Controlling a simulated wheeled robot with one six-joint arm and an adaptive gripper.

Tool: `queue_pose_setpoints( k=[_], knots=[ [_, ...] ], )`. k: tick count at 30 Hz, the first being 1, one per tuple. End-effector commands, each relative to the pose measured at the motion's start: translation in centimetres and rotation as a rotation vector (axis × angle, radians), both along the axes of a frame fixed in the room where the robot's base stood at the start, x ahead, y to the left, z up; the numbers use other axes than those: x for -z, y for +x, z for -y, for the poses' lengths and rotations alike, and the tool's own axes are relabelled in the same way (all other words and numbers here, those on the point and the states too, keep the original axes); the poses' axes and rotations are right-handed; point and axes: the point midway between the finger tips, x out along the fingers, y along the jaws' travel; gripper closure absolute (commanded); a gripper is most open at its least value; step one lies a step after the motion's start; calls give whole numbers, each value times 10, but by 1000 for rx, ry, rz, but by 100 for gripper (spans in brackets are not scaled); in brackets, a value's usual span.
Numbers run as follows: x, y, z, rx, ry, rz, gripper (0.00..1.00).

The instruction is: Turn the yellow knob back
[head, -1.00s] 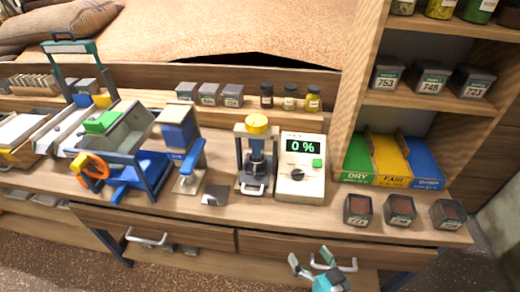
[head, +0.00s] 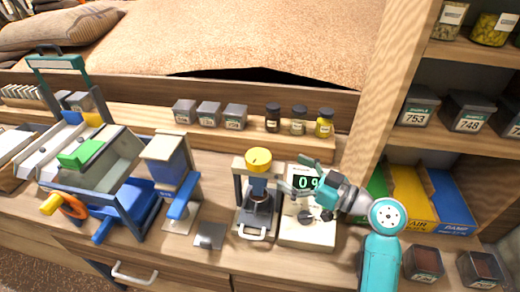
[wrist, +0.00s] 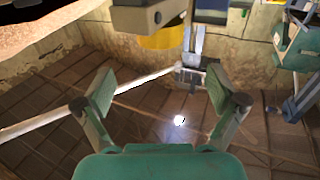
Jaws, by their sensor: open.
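The yellow knob (head: 258,160) sits on top of a small grey press-like stand in the middle of the bench in the head view. My gripper (head: 296,174) is open and empty, just right of the knob and apart from it. Its fingers point left toward the knob, in front of the white meter (head: 308,232). The meter's display is partly hidden by my gripper and reads 0 %. In the wrist view my two fingers are spread wide with nothing between them. A yellow shape (wrist: 162,38) shows beyond them; I cannot tell whether it is the knob.
A blue hopper stand (head: 168,165) is left of the press. Jars and grey tins (head: 235,117) line the ledge behind. Green, yellow and blue bins (head: 412,190) and a wooden shelf post (head: 385,80) are at the right. Small dark tins (head: 424,262) stand at the front right.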

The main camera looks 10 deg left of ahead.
Motion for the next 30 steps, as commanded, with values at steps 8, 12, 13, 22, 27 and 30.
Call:
queue_pose_setpoints(
  k=[8, 12, 13, 22, 27, 30],
  knots=[
    [0, 19, -41, -2, 0, -1, 5],
    [0, 30, -62, -1, 1, 0, 5],
    [0, 32, -66, 0, 0, -1, 5],
    [0, 44, -89, 2, 0, -1, 5],
    [0, 45, -91, 3, 0, -1, 5],
    [0, 45, -91, 3, 0, -1, 5]
  ],
)
